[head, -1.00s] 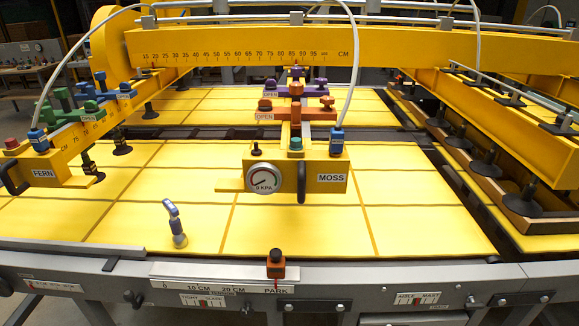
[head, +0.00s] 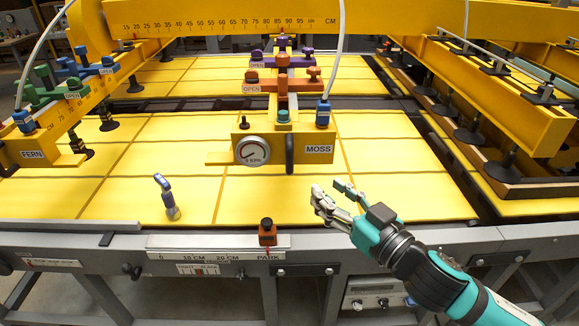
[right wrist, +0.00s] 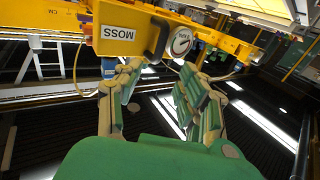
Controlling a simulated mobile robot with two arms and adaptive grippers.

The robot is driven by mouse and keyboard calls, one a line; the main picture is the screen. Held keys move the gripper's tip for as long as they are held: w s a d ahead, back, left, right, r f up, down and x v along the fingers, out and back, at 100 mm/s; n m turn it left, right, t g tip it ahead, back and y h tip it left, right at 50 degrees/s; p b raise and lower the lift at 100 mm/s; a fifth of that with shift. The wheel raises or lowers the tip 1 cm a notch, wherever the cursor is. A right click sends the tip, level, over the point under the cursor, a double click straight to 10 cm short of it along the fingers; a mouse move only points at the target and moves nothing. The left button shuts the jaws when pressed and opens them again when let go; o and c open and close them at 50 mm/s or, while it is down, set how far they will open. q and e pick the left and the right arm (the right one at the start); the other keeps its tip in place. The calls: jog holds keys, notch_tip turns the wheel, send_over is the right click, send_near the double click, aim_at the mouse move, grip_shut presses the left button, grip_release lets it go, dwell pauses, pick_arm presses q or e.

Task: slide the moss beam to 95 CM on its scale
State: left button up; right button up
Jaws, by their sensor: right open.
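The moss beam's yellow end block (head: 310,141) carries the MOSS label, a round 0 KPA gauge and a dark upright handle (head: 289,155). It hangs over the yellow sheet, and the beam runs back beneath the CM scale (head: 215,25) on the overhead rail. The beam lines up roughly with the upper 80s; I cannot make out an exact reading. My right gripper (head: 333,195) is open and empty, in front of and lower right of the handle. In the right wrist view the MOSS block (right wrist: 125,37) and handle (right wrist: 159,38) lie beyond the open fingers (right wrist: 157,95). My left gripper is out of view.
Orange (head: 283,84) and purple (head: 281,58) clamps labelled OPEN sit along the moss beam. The FERN beam (head: 50,152) stands left, and other beams with suction cups stand right. A small blue-grey lever (head: 167,197) and an orange PARK slider (head: 267,233) are near the front edge.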

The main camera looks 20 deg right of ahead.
aim_at(292, 161)
jog(key=b+x, duration=0.1)
jog(key=x, duration=1.1)
jog(key=shift+w, duration=0.3)
jog(key=shift+w+a+f, duration=0.15)
jog(key=shift+w+a, duration=0.1)
jog(key=shift+w, duration=0.3)
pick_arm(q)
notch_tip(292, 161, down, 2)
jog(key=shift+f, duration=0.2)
pick_arm(e)
jog(key=c, duration=0.8)
grip_shut()
